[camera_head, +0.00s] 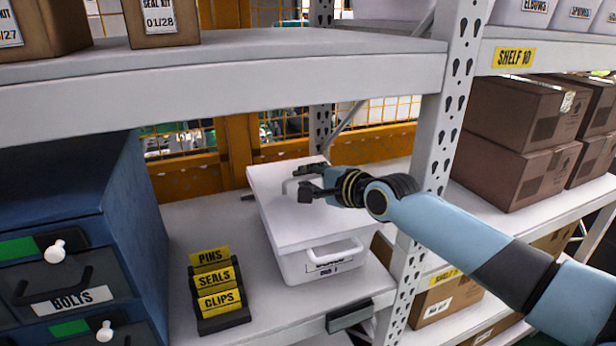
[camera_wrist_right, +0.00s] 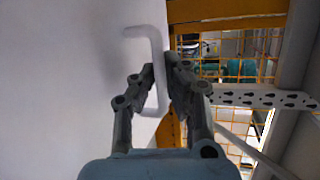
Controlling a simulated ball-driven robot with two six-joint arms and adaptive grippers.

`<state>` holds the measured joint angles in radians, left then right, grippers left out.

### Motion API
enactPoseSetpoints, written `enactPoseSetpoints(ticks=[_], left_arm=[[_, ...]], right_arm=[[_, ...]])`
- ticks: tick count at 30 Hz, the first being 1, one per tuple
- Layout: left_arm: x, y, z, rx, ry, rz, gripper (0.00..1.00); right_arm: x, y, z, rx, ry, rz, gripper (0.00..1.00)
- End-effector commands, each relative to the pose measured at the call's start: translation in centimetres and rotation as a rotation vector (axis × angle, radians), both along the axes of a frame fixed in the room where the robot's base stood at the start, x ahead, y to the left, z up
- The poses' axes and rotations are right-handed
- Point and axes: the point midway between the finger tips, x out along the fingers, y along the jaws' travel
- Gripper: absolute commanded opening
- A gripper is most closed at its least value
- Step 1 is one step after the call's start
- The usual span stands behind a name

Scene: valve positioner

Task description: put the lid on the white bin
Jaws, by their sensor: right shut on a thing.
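The white lid (camera_head: 297,219) lies over the top of the white bin (camera_head: 319,266) on the lower shelf. It looks slightly turned and tilted against the bin; whether it is seated all round I cannot tell. My right gripper (camera_head: 303,183) is shut on the lid's handle. In the right wrist view, the lid (camera_wrist_right: 60,90) fills the left side, and the bent white handle (camera_wrist_right: 157,62) passes between the fingers of my right gripper (camera_wrist_right: 161,88). The bin's front grip and label show below the lid's edge; its rim is hidden. My left gripper is not in view.
A rack of yellow tags (camera_head: 218,292) stands left of the bin, beside a blue drawer cabinet (camera_head: 140,225). A perforated upright (camera_head: 440,130) is close on the right, behind my arm. An upper shelf (camera_head: 230,85) runs overhead. Brown boxes (camera_head: 515,150) stand farther right.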

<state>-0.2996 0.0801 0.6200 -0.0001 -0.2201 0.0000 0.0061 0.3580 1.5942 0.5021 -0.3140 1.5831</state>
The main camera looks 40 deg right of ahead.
Motion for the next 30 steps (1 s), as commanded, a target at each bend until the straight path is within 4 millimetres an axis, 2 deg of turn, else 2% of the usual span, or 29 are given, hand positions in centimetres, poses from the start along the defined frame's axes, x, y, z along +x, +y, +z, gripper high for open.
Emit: enactPoseSetpoints(ticks=[5, 6, 12, 20, 23, 26, 30], left_arm=[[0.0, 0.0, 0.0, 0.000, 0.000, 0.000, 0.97], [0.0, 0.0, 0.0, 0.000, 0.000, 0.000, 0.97], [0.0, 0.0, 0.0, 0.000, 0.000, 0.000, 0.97], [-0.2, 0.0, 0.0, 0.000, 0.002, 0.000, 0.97], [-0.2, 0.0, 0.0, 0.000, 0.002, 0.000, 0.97], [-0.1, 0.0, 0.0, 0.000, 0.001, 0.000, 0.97], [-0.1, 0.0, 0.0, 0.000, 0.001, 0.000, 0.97]], right_arm=[[0.0, 0.0, 0.0, 0.001, -0.002, -0.001, 0.00], [0.0, 0.0, 0.0, 0.001, -0.002, -0.001, 0.10], [0.0, 0.0, 0.0, 0.001, -0.001, 0.000, 0.35], [-0.1, 0.0, 0.0, 0.000, 0.001, 0.000, 0.35], [-0.8, -0.1, 0.0, -0.001, 0.002, 0.000, 0.35], [-2.3, -0.2, 0.5, -0.004, 0.003, 0.002, 0.35], [-5.5, -0.3, 1.4, -0.006, 0.003, 0.004, 0.35]])
